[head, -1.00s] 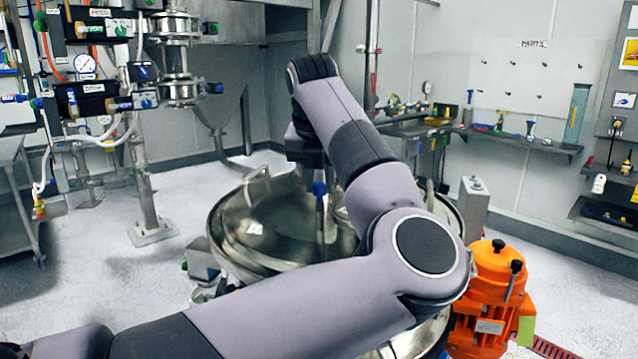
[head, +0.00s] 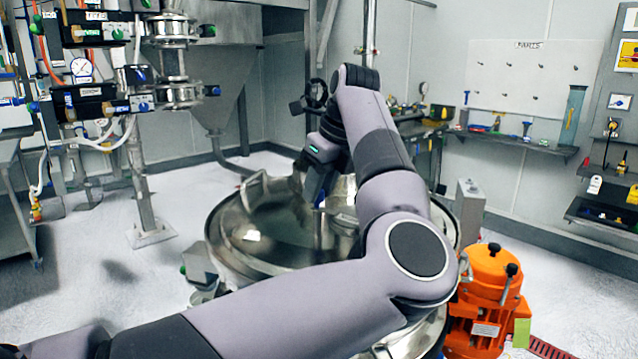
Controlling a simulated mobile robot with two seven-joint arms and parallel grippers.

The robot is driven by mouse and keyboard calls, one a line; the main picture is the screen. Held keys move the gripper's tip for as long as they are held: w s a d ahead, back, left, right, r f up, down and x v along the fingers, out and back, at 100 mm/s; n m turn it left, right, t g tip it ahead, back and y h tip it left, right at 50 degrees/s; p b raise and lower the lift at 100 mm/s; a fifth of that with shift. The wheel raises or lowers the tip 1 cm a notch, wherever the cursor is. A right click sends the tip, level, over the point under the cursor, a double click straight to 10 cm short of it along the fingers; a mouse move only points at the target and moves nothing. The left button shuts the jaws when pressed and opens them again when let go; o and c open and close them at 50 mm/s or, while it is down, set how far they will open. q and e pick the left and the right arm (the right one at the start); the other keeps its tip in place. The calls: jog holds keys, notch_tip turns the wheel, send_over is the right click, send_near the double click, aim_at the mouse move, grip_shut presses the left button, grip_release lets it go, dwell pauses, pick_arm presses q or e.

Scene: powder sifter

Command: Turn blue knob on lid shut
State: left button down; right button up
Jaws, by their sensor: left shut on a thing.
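The round, shiny steel lid (head: 268,241) sits on the sifter at the middle of the head view. The blue knob (head: 320,198) shows only as a small patch of blue above the lid, at the fingertips. My left gripper (head: 318,190) points down from the wrist over the lid and is shut on the blue knob. My grey left forearm and elbow cover the right part of the lid. The knob's exact angle is too small and covered to tell. My right gripper is not in view.
An orange motor (head: 487,300) stands right of the sifter, near a grey box (head: 470,205) on a post. Pipes and valves (head: 85,100) fill the left side. A shelf (head: 515,138) runs along the back wall. Pale floor is clear at the left.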

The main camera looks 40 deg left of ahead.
aim_at(334, 211)
pick_arm(q)
jog(key=shift+w+n+g, duration=0.1)
jog(key=shift+n+g, duration=0.6)
jog(key=shift+n, duration=1.1)
jog(key=c, duration=0.9)
grip_release()
jog(key=shift+v, duration=3.6)
jog(key=shift+a, duration=0.1)
